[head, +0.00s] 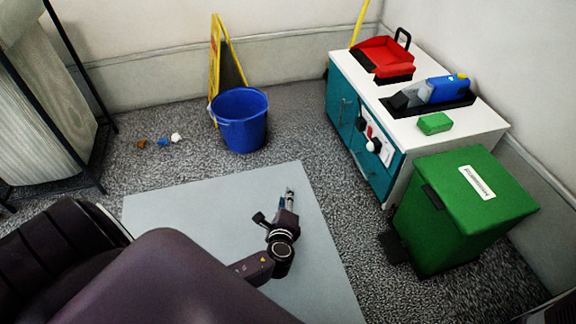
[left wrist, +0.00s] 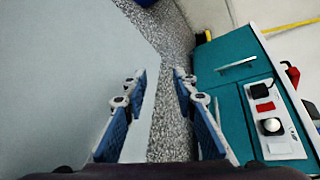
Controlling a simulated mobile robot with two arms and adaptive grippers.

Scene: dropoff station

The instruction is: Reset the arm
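My left gripper (head: 289,194) is above the grey mat, pointing away from me toward the back of the room. In the left wrist view my left gripper (left wrist: 160,78) has its two blue-padded fingers apart with nothing between them. Mat and carpet show through the gap. My right gripper is in neither view.
A grey mat (head: 170,215) lies on the carpet. A blue bucket (head: 240,128) and a yellow sign (head: 216,70) stand behind. A teal cabinet (head: 343,110) holds a red dustpan (head: 385,55). A green bin (head: 460,225) stands right. Small scraps (head: 162,142) lie back left.

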